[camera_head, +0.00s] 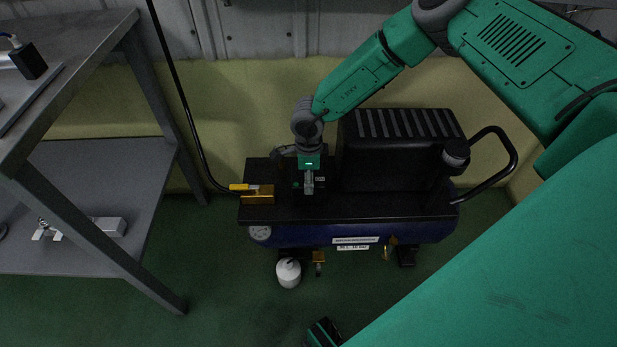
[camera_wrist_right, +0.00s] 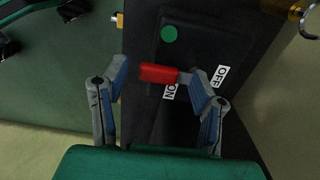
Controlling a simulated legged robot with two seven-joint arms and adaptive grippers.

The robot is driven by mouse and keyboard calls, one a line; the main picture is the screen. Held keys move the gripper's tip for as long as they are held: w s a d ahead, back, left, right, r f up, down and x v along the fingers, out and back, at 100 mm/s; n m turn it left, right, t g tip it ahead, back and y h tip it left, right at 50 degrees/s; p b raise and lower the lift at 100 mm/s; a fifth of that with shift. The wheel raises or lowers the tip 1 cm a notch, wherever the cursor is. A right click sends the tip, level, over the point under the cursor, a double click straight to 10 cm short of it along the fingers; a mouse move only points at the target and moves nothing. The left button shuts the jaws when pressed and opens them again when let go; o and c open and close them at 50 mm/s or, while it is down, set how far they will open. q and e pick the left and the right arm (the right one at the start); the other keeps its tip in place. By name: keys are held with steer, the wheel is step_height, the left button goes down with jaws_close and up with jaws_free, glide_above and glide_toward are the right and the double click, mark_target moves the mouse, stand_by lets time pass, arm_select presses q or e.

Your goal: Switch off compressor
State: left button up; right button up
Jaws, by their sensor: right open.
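The compressor (camera_head: 352,232) stands on the floor, with a dark blue tank and a black top. In the right wrist view, its black panel (camera_wrist_right: 190,38) carries a lever with a red handle (camera_wrist_right: 158,73), an ON label (camera_wrist_right: 170,91) and an OFF label (camera_wrist_right: 222,75). The red handle lies on the ON label's side. My right gripper (camera_head: 309,185) is at the compressor's left part; in the wrist view it (camera_wrist_right: 161,74) is open, with the red handle between its fingers. The right finger overlaps the lever's grey shaft; contact cannot be told.
A grey metal shelf (camera_head: 95,190) stands at the left. A black hose (camera_head: 180,95) runs down to a yellow fitting (camera_head: 240,187) on the compressor. A black handle (camera_head: 512,155) sticks out at its right.

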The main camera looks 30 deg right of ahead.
step_height(320, 180, up, 12)
stand_by(0.5)
steer(key=shift+f, duration=0.15)
